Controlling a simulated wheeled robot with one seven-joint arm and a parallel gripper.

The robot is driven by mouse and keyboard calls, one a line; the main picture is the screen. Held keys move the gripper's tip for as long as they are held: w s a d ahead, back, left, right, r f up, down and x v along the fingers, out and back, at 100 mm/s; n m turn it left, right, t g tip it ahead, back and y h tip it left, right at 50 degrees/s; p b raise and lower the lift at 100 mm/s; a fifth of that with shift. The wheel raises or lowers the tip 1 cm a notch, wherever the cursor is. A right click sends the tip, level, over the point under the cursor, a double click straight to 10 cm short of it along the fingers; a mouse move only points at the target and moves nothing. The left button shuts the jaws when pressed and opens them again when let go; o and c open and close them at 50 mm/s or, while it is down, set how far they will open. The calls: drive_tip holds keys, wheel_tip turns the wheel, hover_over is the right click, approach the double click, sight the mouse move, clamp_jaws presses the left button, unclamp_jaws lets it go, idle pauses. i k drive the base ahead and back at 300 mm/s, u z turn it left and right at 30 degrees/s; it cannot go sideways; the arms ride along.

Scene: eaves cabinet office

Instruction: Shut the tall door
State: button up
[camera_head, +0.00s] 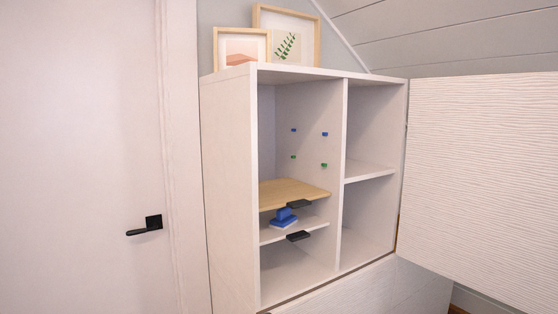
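A pale door with a fine wavy texture (480,180) stands wide open at the right of the white cabinet (228,190). It meets the cabinet's right front edge and swings out toward the right, and its far end runs out of the picture. The cabinet's left and right compartments are both uncovered. I see no handle on the part of this door in view. My gripper is not in view.
A white room door (80,150) with a black lever handle (145,226) is at the left. Inside the cabinet are a wooden shelf (285,193), a blue object (284,222) and small blue and green pegs. Framed pictures (242,48) stand on top, under a sloped panelled ceiling (450,30).

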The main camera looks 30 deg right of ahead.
sight(479, 210)
drive_tip(key=z, duration=0.9)
drive_tip(key=i, duration=0.25)
